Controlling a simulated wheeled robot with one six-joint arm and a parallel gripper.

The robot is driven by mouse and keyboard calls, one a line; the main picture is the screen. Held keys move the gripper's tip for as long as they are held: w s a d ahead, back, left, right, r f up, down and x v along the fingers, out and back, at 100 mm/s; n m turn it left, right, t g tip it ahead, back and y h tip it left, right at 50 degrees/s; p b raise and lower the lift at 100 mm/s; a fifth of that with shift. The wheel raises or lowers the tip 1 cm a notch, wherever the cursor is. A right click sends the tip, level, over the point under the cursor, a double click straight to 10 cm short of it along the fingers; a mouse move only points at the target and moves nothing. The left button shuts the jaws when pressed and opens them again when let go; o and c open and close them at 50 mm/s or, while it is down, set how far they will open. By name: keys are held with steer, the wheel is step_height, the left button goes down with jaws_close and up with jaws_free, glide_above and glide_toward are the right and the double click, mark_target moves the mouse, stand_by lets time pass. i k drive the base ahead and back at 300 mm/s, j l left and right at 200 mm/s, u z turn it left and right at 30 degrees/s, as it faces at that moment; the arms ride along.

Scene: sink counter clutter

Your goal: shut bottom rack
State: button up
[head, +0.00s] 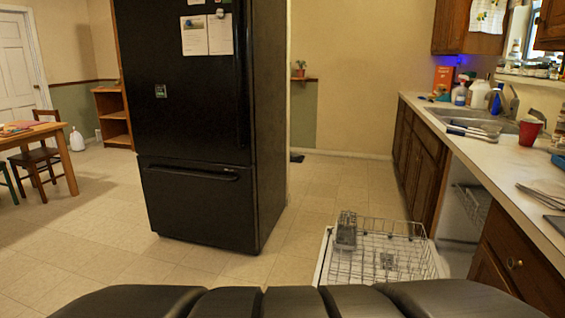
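The bottom rack (385,262) is a pale wire rack with a cutlery basket (346,230) at its left side. It is pulled out over the lowered dishwasher door (323,262) in the head view, at the lower right. The dishwasher opening (463,205) is in the counter front to the right of the rack. Part of another wire rack (475,205) shows inside the opening. The rack's near edge is hidden by my own dark body at the bottom of the picture. My gripper is not in view.
A black fridge (200,120) stands left of centre. The counter (500,165) on the right holds a sink (492,122), a red cup (529,132) and bottles. Tiled floor (330,185) is clear between fridge and cabinets. A wooden table (45,131) and chair stand far left.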

mark_target(365, 232)
steer(key=k+l+u, duration=0.1)
steer(key=l, duration=0.25)
steer(key=i+l, duration=0.2)
steer(key=i, duration=0.25)
steer(key=i+l, duration=0.2)
steer(key=i, duration=0.3)
steer(key=i+l+u, duration=0.1)
steer(key=i, duration=0.35)
steer(key=i+l, duration=0.35)
steer(key=i+u, duration=0.05)
steer(key=i, duration=0.1)
